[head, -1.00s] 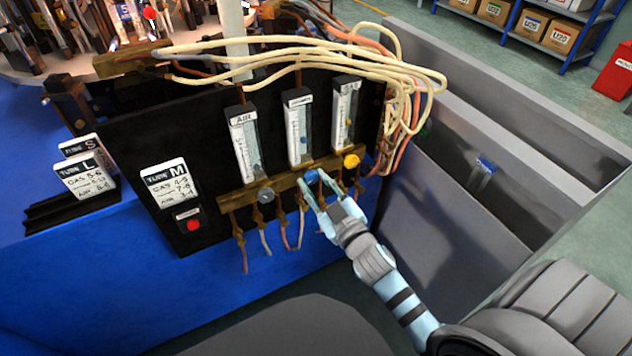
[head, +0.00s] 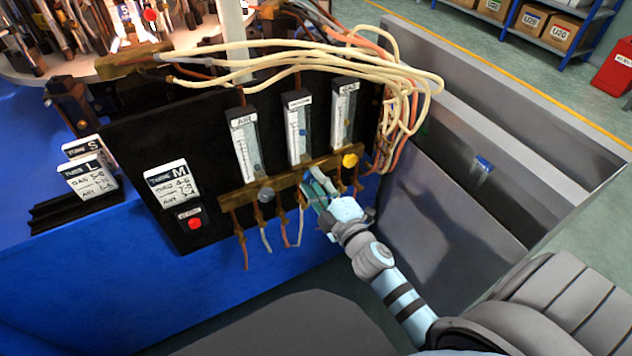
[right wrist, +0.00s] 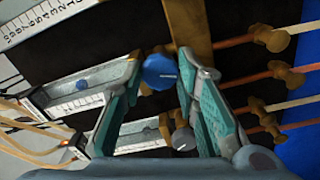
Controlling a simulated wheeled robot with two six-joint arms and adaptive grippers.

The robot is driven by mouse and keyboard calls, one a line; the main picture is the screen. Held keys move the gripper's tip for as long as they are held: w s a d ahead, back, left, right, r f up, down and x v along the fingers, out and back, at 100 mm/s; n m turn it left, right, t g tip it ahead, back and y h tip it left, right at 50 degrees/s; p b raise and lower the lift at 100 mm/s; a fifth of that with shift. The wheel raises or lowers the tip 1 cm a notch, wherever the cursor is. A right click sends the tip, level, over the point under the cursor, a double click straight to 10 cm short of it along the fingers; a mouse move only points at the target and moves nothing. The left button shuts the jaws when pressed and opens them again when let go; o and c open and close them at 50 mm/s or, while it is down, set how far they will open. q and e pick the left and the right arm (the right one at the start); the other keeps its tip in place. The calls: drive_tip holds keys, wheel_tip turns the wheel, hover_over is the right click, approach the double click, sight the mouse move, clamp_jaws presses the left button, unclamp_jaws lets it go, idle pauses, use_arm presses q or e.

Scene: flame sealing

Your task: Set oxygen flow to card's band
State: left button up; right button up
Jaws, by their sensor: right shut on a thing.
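The middle flowmeter (head: 298,130) has a blue float (head: 303,132) around the middle of its tube; that float also shows in the right wrist view (right wrist: 82,85). Its blue knob (right wrist: 160,72) has a pale pointer mark aimed right in that view. My right gripper (right wrist: 160,85) is shut on this knob, one finger on each side; in the head view it covers the knob. The card (head: 172,187) headed M stands on the panel, with rows of bands too small to read surely. My left gripper is not in view.
The AIR flowmeter (head: 245,145) with a grey knob (head: 266,195) stands left, and another flowmeter (head: 344,112) with a yellow knob (head: 350,160) stands right. A red button (head: 194,223) sits below the card. Pale hoses (head: 410,85) hang at right, beside a grey bin (head: 450,190).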

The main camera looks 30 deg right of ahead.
drive_tip(key=shift+n, duration=0.5)
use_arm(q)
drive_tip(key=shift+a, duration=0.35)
use_arm(e)
drive_tip(key=o, duration=1.2)
drive_tip(key=shift+c, duration=0.2)
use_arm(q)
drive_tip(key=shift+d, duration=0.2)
use_arm(e)
drive_tip(key=s, duration=1.2)
drive_tip(key=shift+a, duration=0.15)
drive_tip(key=shift+n, duration=0.3)
